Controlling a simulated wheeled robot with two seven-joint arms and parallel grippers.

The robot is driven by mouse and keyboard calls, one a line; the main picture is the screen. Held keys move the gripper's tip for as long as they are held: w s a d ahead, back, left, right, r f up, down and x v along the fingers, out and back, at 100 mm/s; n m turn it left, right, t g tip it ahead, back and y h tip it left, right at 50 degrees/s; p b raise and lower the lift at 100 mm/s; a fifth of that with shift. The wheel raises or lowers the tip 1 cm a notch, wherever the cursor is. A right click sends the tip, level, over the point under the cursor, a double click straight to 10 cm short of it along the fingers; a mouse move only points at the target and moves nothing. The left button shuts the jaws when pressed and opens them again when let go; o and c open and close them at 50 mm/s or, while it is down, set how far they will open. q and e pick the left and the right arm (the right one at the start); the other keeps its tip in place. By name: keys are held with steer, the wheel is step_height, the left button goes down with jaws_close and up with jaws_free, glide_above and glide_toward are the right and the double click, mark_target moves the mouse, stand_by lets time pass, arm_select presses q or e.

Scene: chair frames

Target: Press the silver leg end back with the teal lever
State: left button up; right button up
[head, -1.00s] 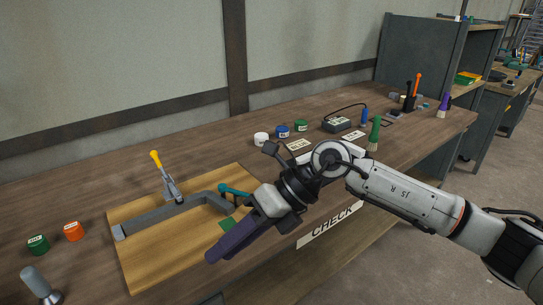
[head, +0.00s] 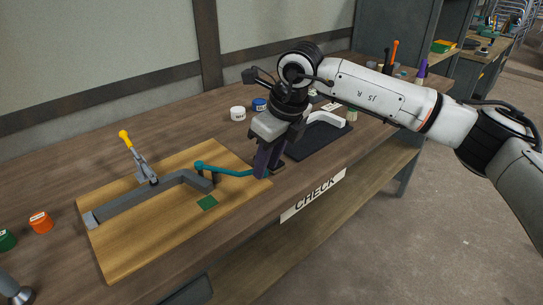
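The grey-silver leg (head: 140,200) lies on a wooden board (head: 150,243), with its bent right end (head: 199,181) next to the pivot of the teal lever (head: 228,171). The lever's arm reaches right, past the board's edge. My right gripper (head: 266,172) points down at the lever's free end, its purple fingers around or right beside the tip. The fingers partly hide the tip, so I cannot tell whether they are closed on it. A clamp with a yellow handle (head: 125,138) stands behind the leg, its handle raised. My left gripper is not in view.
An orange pot (head: 41,223) and a green pot (head: 6,240) stand left. White (head: 238,113) and blue (head: 259,104) pots stand behind. A dark mat (head: 305,147) with a white bent part (head: 328,118) lies right of my gripper.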

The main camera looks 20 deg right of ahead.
steer(key=shift+b+x, duration=0.3)
steer(key=shift+x, duration=0.7)
steer(key=shift+r, duration=0.15)
steer(key=c, duration=0.5)
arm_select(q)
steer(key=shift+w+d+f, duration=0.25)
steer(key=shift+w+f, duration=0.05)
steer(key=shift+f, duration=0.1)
arm_select(e)
steer(key=shift+s+a+r, duration=0.1)
steer(key=shift+s+a, duration=0.7)
steer(key=shift+a, duration=0.2)
steer(key=shift+s+a+r, duration=0.1)
steer(key=shift+s+a, duration=0.7)
steer(key=shift+a, duration=0.2)
steer(key=shift+c, duration=0.2)
arm_select(q)
steer(key=shift+b, duration=0.3)
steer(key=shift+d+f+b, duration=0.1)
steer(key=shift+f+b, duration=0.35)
arm_select(e)
steer(key=shift+s+a+f, duration=0.1)
steer(key=shift+s+a, duration=0.25)
steer(key=shift+a, duration=0.45)
steer(key=shift+s+a+r, duration=0.1)
steer(key=shift+s+a, duration=0.3)
steer(key=shift+a, duration=0.35)
steer(key=shift+s+a+f, duration=0.1)
steer(key=shift+s+a, duration=0.25)
steer(key=shift+a, duration=0.45)
